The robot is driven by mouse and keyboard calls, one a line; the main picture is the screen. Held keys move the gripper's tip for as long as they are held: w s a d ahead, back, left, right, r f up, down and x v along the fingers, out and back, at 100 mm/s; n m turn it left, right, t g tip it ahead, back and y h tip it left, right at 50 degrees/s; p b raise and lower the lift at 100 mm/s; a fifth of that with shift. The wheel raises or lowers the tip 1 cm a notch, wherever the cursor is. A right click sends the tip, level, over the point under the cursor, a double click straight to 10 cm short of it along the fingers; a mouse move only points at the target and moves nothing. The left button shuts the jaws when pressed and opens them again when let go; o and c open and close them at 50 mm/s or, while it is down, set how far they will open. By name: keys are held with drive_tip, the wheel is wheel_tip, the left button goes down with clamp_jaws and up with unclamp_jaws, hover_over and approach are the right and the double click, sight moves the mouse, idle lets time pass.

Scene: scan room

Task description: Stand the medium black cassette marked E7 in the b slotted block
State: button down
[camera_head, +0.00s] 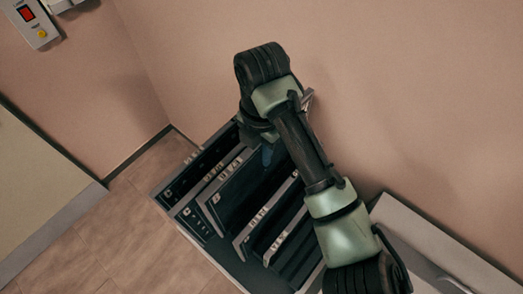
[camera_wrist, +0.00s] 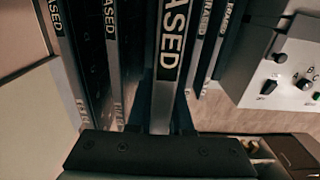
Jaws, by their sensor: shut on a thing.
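Several black cassettes with pale grey edges stand side by side in a slotted holder below my arm in the head view. My gripper (camera_head: 267,153) is low over them, partly hidden by my arm. It is shut on a black cassette (camera_head: 240,197), which stands a little proud of its neighbours. In the wrist view this cassette (camera_wrist: 169,50) runs up the middle from my gripper (camera_wrist: 160,130), with an edge label ending "ASED". I cannot read an E7 mark on it.
Other cassettes stand close on both sides, on the left (camera_wrist: 115,50) and right (camera_wrist: 203,45) in the wrist view. A grey control panel (camera_wrist: 285,70) with knobs is at the right there. In the head view, the wall is close behind and open floor (camera_head: 100,240) lies left.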

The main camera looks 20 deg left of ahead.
drive_tip(key=shift+r+p, duration=1.3)
drive_tip(key=shift+r, duration=0.7)
